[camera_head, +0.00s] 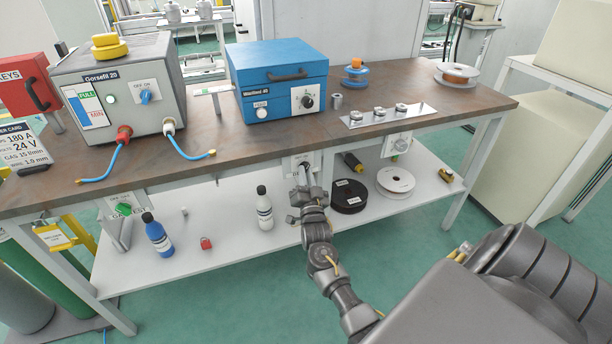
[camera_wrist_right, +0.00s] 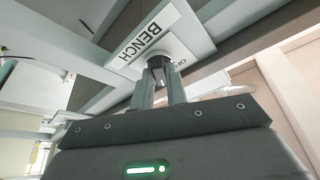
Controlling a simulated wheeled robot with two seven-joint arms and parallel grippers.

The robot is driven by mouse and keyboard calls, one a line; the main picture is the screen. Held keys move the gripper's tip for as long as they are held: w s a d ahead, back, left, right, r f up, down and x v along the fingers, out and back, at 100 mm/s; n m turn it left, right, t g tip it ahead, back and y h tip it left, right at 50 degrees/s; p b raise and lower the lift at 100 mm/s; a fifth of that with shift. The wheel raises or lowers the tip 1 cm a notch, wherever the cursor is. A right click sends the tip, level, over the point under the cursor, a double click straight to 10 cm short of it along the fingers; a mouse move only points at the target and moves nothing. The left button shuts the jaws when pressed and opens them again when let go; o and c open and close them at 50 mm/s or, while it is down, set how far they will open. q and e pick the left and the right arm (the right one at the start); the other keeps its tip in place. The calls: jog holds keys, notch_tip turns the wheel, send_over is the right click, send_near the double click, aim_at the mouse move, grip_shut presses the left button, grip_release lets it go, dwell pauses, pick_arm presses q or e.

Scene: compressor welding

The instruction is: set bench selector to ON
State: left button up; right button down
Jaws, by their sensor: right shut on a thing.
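The bench selector (camera_head: 303,164) is a knob on a white plate at the front edge of the workbench, below the blue box. In the right wrist view, its dark round knob (camera_wrist_right: 155,62) sits beside a label reading BENCH (camera_wrist_right: 146,34). A second marking beside the knob is partly hidden. My right gripper (camera_head: 306,178) reaches up to the selector from below, and its two fingers (camera_wrist_right: 160,78) are closed on the knob. The fingers cover much of the knob, so I cannot tell which way it points. My left gripper is not in view.
The bench top (camera_head: 225,140) holds a grey power unit (camera_head: 115,85) and a blue box (camera_head: 283,80). The lower shelf (camera_head: 225,235) carries a white bottle (camera_head: 264,210), a blue bottle (camera_head: 158,236) and spools (camera_head: 396,180). Another switch plate (camera_head: 397,145) is to the right.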

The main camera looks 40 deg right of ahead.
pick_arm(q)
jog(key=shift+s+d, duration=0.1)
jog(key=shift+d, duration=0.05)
pick_arm(e)
jog(key=c, duration=1.4)
grip_release()
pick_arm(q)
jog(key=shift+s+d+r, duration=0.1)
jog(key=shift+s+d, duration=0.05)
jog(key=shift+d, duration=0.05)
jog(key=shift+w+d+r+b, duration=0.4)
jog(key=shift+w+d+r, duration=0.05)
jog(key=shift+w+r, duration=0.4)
pick_arm(e)
jog(key=v, duration=1)
jog(key=shift+s+a+f, duration=0.2)
jog(key=shift+s, duration=0.1)
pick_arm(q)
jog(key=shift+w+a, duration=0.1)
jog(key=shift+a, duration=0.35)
